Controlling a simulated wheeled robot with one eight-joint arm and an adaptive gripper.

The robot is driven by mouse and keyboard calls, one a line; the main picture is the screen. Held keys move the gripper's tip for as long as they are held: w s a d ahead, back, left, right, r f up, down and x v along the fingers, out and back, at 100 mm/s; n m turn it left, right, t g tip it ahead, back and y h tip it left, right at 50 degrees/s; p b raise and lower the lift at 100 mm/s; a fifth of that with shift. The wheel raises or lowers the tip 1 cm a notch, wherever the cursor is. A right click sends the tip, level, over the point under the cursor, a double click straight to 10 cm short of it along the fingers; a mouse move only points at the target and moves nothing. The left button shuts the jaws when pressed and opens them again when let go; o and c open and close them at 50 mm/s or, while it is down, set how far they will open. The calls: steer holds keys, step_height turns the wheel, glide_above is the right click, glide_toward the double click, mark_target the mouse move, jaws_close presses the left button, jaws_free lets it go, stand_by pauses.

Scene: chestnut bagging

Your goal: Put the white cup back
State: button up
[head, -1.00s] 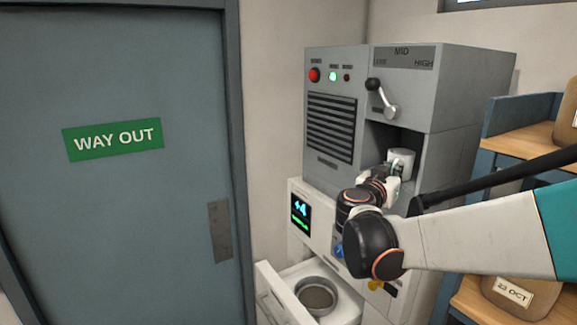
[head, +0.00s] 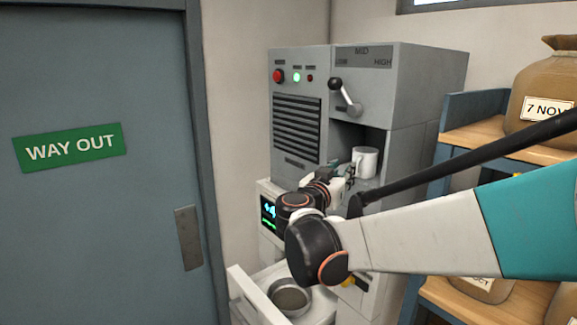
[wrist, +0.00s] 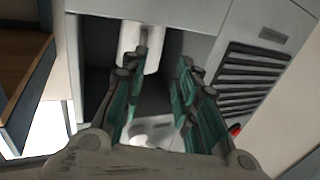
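The white cup (head: 366,162) stands upright in the dark recess of the grey machine (head: 425,95), on the recess floor. My gripper (head: 340,172) is just to the left of the cup in the head view, apart from it. In the wrist view, which looks upside down, my gripper (wrist: 155,90) has its green fingers spread, with nothing held between them. The cup also shows there at the recess opening (wrist: 152,62), partly behind a fingertip.
A lever (head: 345,97) sits above the recess. Below is an open drawer (head: 255,298) with a round metal bowl (head: 289,297). Wooden shelves (head: 485,135) with sacks (head: 547,92) stand on the right. A door marked WAY OUT (head: 100,220) is on the left.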

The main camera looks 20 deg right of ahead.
steer(key=s+a, duration=0.3)
steer(key=s, duration=0.5)
steer(key=s+a+f+n+g+y, duration=0.1)
steer(key=s+f+n+g+y, duration=0.4)
steer(key=s+f, duration=0.55)
steer(key=s+a+f+n+y, duration=0.4)
steer(key=s+a+f+y, duration=0.3)
steer(key=a, duration=0.4)
steer(key=shift+s+f+n+y, duration=0.15)
steer(key=shift+s+n+y, duration=0.15)
steer(key=shift+s+y, duration=0.35)
